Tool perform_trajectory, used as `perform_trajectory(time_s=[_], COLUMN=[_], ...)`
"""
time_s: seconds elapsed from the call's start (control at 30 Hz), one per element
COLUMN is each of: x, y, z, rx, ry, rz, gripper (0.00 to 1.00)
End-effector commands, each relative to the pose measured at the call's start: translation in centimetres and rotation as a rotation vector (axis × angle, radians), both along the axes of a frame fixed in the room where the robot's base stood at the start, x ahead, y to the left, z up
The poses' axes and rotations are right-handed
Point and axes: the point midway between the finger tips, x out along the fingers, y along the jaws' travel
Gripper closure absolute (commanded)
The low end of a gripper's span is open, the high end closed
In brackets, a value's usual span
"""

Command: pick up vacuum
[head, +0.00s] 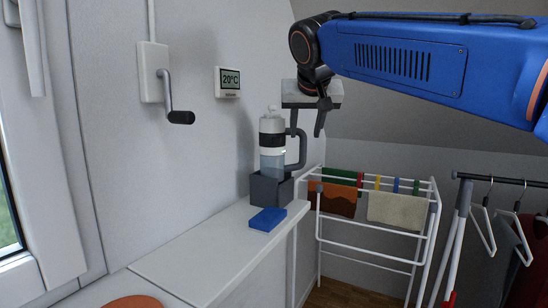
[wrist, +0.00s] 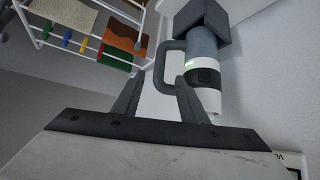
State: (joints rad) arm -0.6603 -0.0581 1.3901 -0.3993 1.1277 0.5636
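The vacuum (head: 271,141) is a white, black and translucent grey handheld unit with a dark loop handle on its right. It stands upright in a dark grey dock (head: 268,191) on the white counter. In the wrist view, the vacuum (wrist: 206,76) lies right of centre, its handle facing left, with the dock (wrist: 212,25) above it. My gripper (head: 306,129) is open and empty, close to the upper part of the handle. In the wrist view, the gripper (wrist: 154,82) has its fingers spread, with the handle just beyond the tips. I cannot tell if they touch.
A blue block (head: 267,219) lies on the counter (head: 190,260) in front of the dock. A drying rack (head: 375,235) with cloths stands to the right, beside a clothes rail (head: 490,180). A thermostat (head: 228,82) and a crank handle (head: 178,116) are on the left wall.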

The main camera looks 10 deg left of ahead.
Motion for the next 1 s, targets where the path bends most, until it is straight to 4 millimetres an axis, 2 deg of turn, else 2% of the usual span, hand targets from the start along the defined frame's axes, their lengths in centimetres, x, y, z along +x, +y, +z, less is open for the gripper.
perform_trajectory(time_s=[0.13, 0.47, 0.8, 1.0], x=[1.4, 2.6, 5.7, 6.0], y=[0.2, 0.3, 0.8, 0.8], z=[-1.4, -2.6, -5.8, -6.0], rx=[-0.001, -0.001, -0.001, 0.000], ry=[0.001, 0.001, 0.000, -0.001], rz=[-0.001, -0.001, -0.001, 0.000], gripper=[0.61, 0.61, 0.61, 0.61])
